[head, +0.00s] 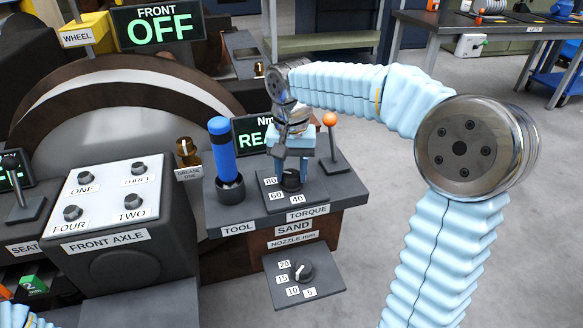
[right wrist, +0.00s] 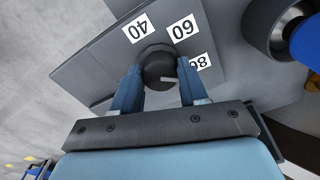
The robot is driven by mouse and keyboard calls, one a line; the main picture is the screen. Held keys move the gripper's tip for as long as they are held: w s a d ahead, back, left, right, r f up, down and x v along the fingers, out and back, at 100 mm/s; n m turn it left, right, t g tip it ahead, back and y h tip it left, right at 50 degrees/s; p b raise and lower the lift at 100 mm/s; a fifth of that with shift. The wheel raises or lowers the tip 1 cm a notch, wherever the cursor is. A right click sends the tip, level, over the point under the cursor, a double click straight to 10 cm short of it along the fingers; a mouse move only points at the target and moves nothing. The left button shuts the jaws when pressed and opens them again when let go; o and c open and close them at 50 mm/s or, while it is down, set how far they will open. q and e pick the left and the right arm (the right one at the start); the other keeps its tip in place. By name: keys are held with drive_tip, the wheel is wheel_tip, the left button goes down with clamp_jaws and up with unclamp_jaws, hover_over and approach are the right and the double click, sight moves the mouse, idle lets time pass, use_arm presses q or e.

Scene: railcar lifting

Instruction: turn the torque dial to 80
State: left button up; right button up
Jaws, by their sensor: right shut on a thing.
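The torque dial (head: 291,181) is a dark round knob on a grey plate above the TORQUE label. Number cards 40, 60 and 80 sit around it. My right gripper (head: 291,168) reaches down over the dial from above. In the right wrist view, the dark knob (right wrist: 159,64) lies between the two blue fingers of my right gripper (right wrist: 160,88), which is shut on it. A pale mark shows on the knob; which number it points to I cannot tell for sure. Part of my left arm shows at the bottom left of the head view; its gripper is not visible.
A blue-handled tool (head: 222,150) stands in a holder left of the dial. An orange-knobbed lever (head: 331,130) stands close on the right. Behind is a display (head: 250,136), partly hidden by my arm. A nozzle dial (head: 301,271) sits below.

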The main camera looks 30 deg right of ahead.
sight(291, 174)
drive_tip(key=shift+m, duration=0.4)
drive_tip(key=o, duration=1.1)
drive_tip(key=shift+c, duration=0.2)
wheel_tip(291, 174, up, 14)
drive_tip(key=shift+f, duration=0.15)
